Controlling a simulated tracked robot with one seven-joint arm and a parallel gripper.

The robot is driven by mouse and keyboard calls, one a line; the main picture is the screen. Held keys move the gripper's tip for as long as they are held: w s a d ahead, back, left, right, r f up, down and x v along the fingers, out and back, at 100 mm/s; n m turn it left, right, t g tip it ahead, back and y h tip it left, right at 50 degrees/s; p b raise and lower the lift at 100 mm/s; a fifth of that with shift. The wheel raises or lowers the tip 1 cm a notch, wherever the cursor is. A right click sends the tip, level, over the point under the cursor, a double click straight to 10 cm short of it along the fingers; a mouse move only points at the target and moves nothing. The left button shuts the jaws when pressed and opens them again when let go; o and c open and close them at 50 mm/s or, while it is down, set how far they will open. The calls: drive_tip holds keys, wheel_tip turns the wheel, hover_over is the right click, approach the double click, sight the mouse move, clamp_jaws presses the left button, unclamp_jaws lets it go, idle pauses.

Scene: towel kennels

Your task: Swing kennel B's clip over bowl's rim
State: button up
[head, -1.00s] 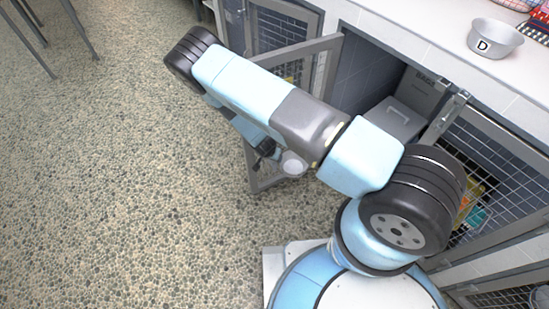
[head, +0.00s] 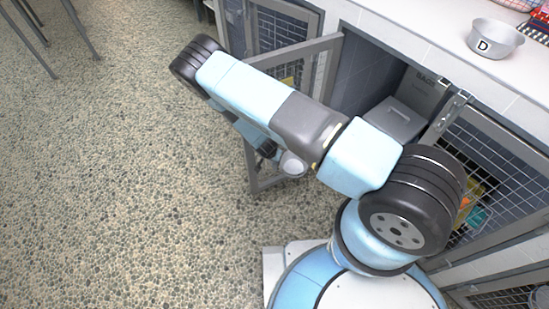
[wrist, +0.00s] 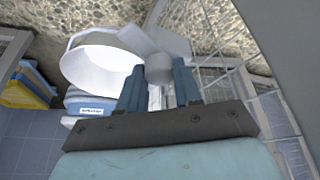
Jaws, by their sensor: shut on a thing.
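The pale bowl (wrist: 103,62) sits in a ring at the upper left of the wrist view. In the head view the bowl (head: 293,164) is beside the open mesh door (head: 318,70), partly under my arm. My gripper (wrist: 158,82) has its two blue fingers shut on the grey round knob of the clip (wrist: 159,66). A flat grey arm of the clip (wrist: 150,38) extends from the knob toward the bowl's right rim. I cannot tell whether it touches or overlaps the rim. My arm hides most of this in the head view.
Blue and yellow folded items (wrist: 28,86) lie at the left of the wrist view, near a labelled blue-and-white item (wrist: 90,103). A metal bowl marked D (head: 495,42) stands on the white counter (head: 420,40). Open pebbled floor (head: 120,180) lies to the left.

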drive_tip(key=shift+c, duration=1.4)
drive_tip(key=shift+n, duration=0.3)
drive_tip(key=n, duration=0.1)
drive_tip(key=n+y, duration=0.1)
drive_tip(key=n, duration=0.1)
drive_tip(key=shift+d+n+t+y, duration=0.1)
drive_tip(key=shift+n+t+y, duration=0.2)
drive_tip(key=n+y, duration=0.1)
drive_tip(key=n, duration=0.2)
drive_tip(key=shift+d+n, duration=0.1)
drive_tip(key=shift+n, duration=0.2)
drive_tip(key=n+y, duration=0.2)
drive_tip(key=n, duration=0.2)
drive_tip(key=shift+d, duration=0.1)
drive_tip(key=shift+w+d+n+g+y, duration=0.1)
drive_tip(key=shift+n+g+y, duration=0.25)
drive_tip(key=shift+n, duration=0.75)
drive_tip(key=shift+n+g+y, duration=0.25)
drive_tip(key=shift+n+g, duration=0.2)
drive_tip(key=shift+n, duration=0.65)
